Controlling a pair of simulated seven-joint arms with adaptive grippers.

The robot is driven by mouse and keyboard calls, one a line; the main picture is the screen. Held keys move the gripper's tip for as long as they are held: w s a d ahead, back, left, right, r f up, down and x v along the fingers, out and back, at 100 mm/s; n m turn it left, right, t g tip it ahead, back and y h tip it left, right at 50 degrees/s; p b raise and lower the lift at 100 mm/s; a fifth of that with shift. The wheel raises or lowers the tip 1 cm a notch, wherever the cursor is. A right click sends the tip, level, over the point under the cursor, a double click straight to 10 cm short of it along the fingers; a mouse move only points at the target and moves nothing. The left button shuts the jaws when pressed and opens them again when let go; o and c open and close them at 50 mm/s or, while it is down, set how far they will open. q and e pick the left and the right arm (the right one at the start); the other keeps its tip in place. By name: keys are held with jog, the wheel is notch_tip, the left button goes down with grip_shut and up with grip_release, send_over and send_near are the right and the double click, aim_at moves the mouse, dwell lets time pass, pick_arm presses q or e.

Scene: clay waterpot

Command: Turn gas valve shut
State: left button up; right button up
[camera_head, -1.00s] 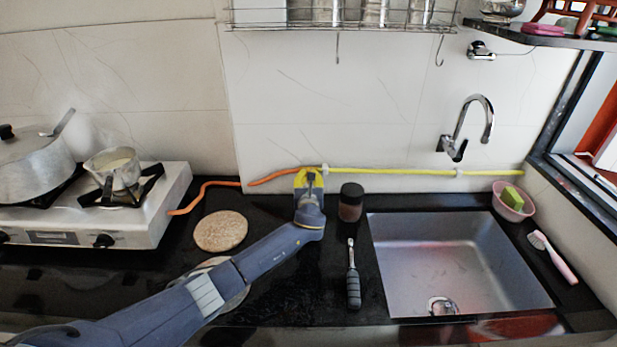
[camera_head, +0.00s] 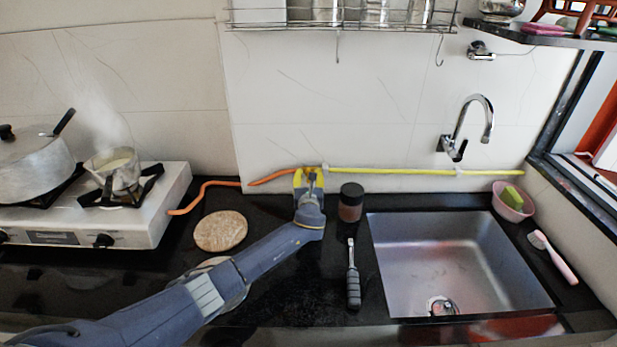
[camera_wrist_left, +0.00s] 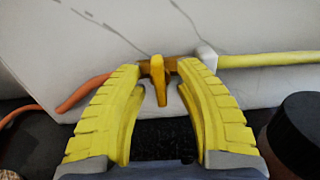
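The gas valve (camera_wrist_left: 158,72) is a small orange-yellow fitting with a lever, set low on the wall between the orange hose (camera_wrist_left: 84,92) and the yellow pipe (camera_wrist_left: 268,61). In the left wrist view its lever hangs down, across the line of the pipe. My left gripper (camera_head: 309,173) is at the valve in the head view. In the left wrist view its two yellow fingers (camera_wrist_left: 158,70) are spread apart, one on each side of the lever, with visible gaps. In the head view the gripper partly hides the valve. My right gripper is not in view.
A dark-lidded jar (camera_head: 351,203) stands close right of my left gripper. A black-handled tool (camera_head: 353,280) lies before it. The sink (camera_head: 450,262) is at right. A round board (camera_head: 220,231) and the stove (camera_head: 150,222) with a steaming pan (camera_head: 113,170) are at left.

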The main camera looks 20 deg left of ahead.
pick_arm(q)
jog(key=v, duration=1.2)
dwell(0.4)
